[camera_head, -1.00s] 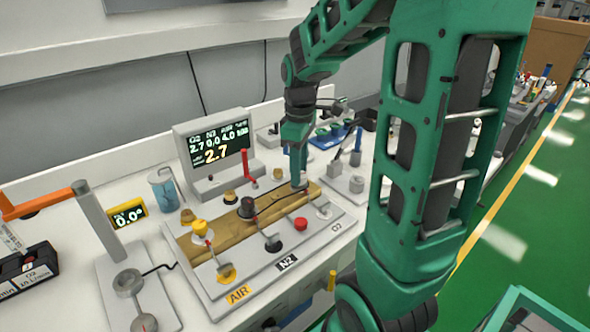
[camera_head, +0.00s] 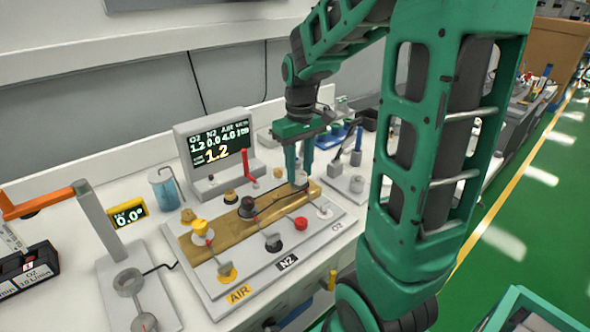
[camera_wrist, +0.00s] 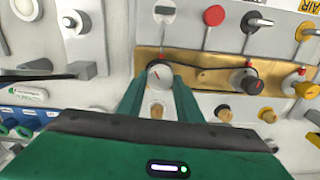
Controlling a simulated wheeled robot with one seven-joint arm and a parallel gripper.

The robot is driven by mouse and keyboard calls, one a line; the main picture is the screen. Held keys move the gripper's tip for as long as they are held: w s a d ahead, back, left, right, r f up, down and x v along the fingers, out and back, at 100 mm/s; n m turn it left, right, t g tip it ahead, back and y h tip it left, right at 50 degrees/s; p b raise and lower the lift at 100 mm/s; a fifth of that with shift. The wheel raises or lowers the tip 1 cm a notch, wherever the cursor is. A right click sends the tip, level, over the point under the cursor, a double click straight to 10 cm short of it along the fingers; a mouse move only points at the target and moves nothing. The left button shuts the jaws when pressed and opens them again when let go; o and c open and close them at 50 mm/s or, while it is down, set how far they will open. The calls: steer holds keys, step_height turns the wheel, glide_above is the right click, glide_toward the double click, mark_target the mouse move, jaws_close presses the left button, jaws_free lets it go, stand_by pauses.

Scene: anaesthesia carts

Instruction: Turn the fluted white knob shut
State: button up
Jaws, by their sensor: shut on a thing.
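The white knob (camera_head: 300,184) sits at the right end of the brass bar on the gas panel, on the O2 side. In the wrist view the white knob (camera_wrist: 160,74) shows between my fingertips, with a red mark on its face. My gripper (camera_head: 299,177) points down at it from above, with one finger on each side, shut on the knob.
A black knob (camera_head: 248,206) and a yellow knob (camera_head: 200,227) stand further left on the brass bar (camera_head: 222,232). Small toggles and a red button (camera_head: 301,223) lie in front. A clear blue-filled jar (camera_head: 164,190) stands left of the display.

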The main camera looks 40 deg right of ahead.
mark_target(299, 174)
steer(key=m, duration=0.6)
stand_by(0.6)
steer(key=o, duration=1)
steer(key=shift+o, duration=0.2)
step_height(299, 174, up, 11)
steer(key=shift+f, duration=0.15)
